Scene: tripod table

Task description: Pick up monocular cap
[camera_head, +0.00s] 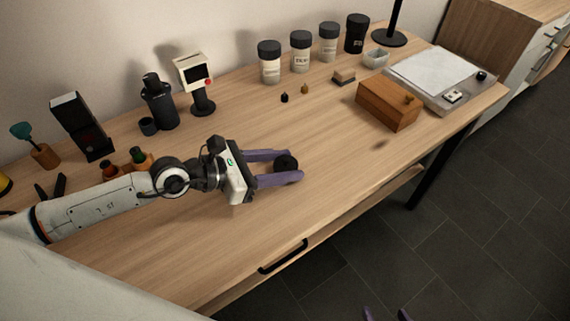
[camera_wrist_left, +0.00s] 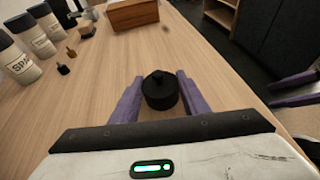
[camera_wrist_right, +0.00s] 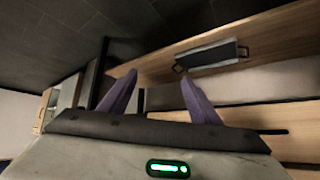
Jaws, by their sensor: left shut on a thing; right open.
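The black round cap (camera_head: 286,163) has a small knob on top, seen in the left wrist view (camera_wrist_left: 160,92). It sits between the purple fingers of my left gripper (camera_head: 294,164), which is shut on it near the front half of the table. I cannot tell whether the cap touches the tabletop. My right gripper (camera_head: 384,311) shows only its fingertips at the bottom edge of the head view. In the right wrist view it (camera_wrist_right: 158,88) is open and empty, in front of the table's drawer side.
A wooden box (camera_head: 388,105) and a scale-like device (camera_head: 440,78) stand at the right. Several lidded jars (camera_head: 300,52) line the back. A black device (camera_head: 160,102), a small monitor (camera_head: 194,74) and a dark stand (camera_head: 82,128) are at the left. The table's front middle is clear.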

